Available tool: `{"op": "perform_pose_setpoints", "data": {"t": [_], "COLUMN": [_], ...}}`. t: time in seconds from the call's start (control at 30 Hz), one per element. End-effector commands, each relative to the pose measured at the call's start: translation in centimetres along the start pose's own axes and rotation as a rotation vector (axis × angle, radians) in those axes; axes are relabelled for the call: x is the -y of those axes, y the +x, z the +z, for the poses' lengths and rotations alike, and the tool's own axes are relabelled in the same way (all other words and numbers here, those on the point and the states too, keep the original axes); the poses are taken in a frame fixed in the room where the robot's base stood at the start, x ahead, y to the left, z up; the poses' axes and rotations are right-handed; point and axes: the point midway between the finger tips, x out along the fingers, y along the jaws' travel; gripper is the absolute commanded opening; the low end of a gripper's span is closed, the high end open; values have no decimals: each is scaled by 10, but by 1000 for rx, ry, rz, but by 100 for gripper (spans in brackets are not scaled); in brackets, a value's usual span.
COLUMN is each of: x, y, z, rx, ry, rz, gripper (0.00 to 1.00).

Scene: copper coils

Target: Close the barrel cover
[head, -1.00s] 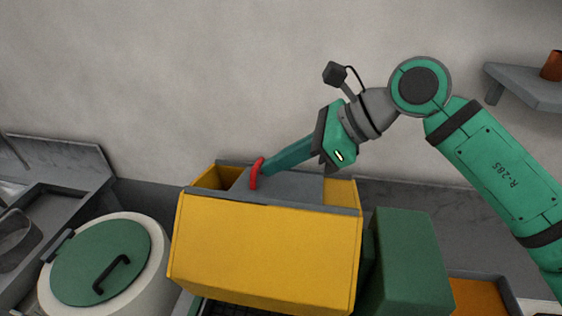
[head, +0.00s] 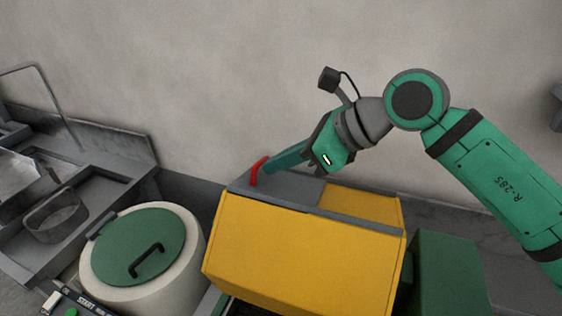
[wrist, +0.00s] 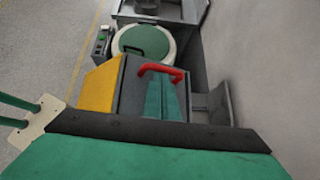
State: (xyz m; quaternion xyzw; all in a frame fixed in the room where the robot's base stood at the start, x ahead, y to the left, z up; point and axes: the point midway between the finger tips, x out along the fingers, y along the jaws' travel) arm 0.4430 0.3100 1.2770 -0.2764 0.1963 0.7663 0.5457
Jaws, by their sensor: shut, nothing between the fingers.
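A yellow box-shaped barrel (head: 300,255) stands in the middle of the head view. Its grey cover (head: 295,187) lies over the left part of its top and reaches the left edge. A yellow section shows to the right of the cover. The cover has a red handle (head: 259,171), which also shows in the wrist view (wrist: 160,70). My gripper (head: 268,168) is shut, with its teal fingers (wrist: 162,98) pointing at the handle. Its tips are at the handle, with nothing held between them; I cannot tell whether they touch it.
A round white drum (head: 190,265) with a green lid (head: 140,247) stands left of the yellow barrel. A green block (head: 448,275) stands at its right. A grey sink unit (head: 75,205) is at far left. The wall is behind; the air above is free.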

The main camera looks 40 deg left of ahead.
Motion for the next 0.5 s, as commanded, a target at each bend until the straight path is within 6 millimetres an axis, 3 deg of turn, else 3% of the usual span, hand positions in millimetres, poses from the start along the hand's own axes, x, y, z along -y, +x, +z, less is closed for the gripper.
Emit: {"op": "perform_pose_setpoints", "data": {"t": [0.07,0.27,0.5], "x": [-4,-6,-4], "y": [1,-17,-65], "z": [1,-22,-27], "rx": [8,5,2], "ry": [-6,-5,-4], "rz": [10,9,6], "gripper": [0,0,0]}}
